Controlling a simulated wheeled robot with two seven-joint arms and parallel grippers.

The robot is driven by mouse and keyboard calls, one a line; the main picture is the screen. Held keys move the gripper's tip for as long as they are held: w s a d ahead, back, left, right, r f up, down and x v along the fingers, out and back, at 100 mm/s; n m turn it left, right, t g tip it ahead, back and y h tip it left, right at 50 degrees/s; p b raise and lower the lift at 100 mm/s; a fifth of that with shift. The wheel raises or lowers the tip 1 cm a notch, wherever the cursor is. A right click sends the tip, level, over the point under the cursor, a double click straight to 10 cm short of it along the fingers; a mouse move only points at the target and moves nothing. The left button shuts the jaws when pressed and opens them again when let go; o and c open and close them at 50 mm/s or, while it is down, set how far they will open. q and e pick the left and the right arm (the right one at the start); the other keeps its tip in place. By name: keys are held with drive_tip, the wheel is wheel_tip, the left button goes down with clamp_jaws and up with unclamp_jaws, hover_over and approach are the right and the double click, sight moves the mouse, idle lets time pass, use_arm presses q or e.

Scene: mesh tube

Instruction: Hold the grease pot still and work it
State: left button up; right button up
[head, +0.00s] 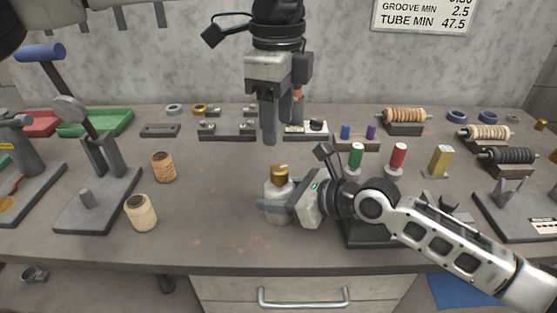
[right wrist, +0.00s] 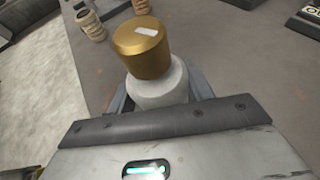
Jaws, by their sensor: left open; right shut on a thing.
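The grease pot (head: 277,207) is a pale grey pot with a brass-coloured cap (head: 280,173), upright on the bench near its front edge. My right gripper (head: 272,206) is shut on the pot's body from the right. In the right wrist view the pot's pale shoulder (right wrist: 160,85) shows between the fingers, and the gold cap (right wrist: 143,47) with a small light mark stands above them. My left gripper (head: 283,130) is open and empty, pointing down above and behind the cap, apart from it. The pot's lower body is partly hidden by my right gripper.
Two tan spools (head: 141,213) (head: 163,167) stand to the left, beside a lever press (head: 98,180). Green (head: 356,157) and red (head: 397,157) spools and a yellow block (head: 439,161) stand to the right.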

sight(279, 168)
use_arm(q)
drive_tip(key=f+n, duration=0.1)
drive_tip(key=f, duration=0.2)
drive_tip(key=w+f+n, duration=0.1)
drive_tip(key=f+n, duration=0.1)
drive_tip(key=f, duration=0.1)
drive_tip(key=f+n, duration=0.2)
drive_tip(key=f, duration=0.2)
drive_tip(key=shift+w, duration=0.15)
drive_tip(key=shift+r, duration=0.1)
drive_tip(key=c, duration=1)
